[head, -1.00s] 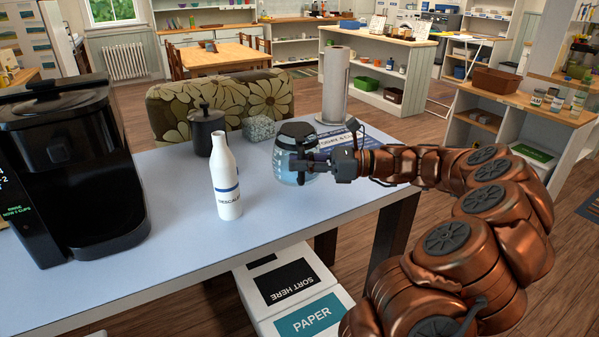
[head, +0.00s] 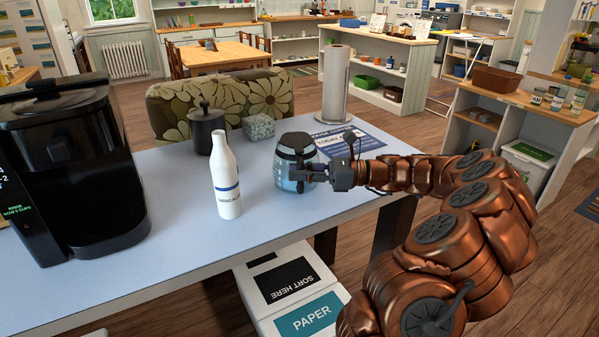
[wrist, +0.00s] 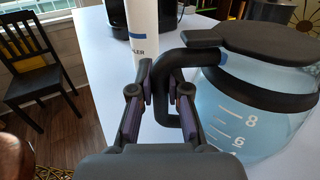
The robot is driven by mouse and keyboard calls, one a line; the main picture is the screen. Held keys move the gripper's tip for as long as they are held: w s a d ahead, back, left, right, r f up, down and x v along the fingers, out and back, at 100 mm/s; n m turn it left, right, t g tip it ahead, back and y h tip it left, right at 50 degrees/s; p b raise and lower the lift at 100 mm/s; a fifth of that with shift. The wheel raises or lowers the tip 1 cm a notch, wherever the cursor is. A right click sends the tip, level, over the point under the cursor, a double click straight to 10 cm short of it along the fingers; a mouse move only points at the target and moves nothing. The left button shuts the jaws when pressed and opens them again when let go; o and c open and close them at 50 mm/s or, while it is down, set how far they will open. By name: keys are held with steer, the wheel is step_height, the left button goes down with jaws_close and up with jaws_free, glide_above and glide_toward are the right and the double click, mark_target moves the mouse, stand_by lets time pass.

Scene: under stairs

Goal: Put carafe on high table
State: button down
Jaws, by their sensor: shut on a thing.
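The carafe (head: 290,165) is a clear glass jug with a black lid and black handle, holding bluish liquid. It is upright at the right part of the light blue high table (head: 190,228). My gripper (head: 318,173) reaches it from the right and is shut on its handle. In the wrist view, the carafe (wrist: 262,92) fills the right side, with number marks on the glass. There the fingers of my gripper (wrist: 160,92) close around the handle. I cannot tell whether the carafe's base touches the tabletop.
A white bottle (head: 226,180) stands left of the carafe. A black canister (head: 207,130), a patterned box (head: 258,127) and a paper towel roll (head: 336,85) stand behind. A black coffee machine (head: 75,165) fills the table's left. A printed sheet (head: 355,142) lies behind my gripper. Sorting bins (head: 290,290) stand below.

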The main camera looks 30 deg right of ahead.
steer(key=c, duration=1.1)
jaws_free()
steer(key=shift+c, duration=0.2)
steer(key=shift+s+d, duration=0.15)
steer(key=v, duration=1.1)
steer(key=shift+s+d, duration=0.15)
steer(key=shift+d, duration=0.1)
steer(key=shift+r, duration=0.1)
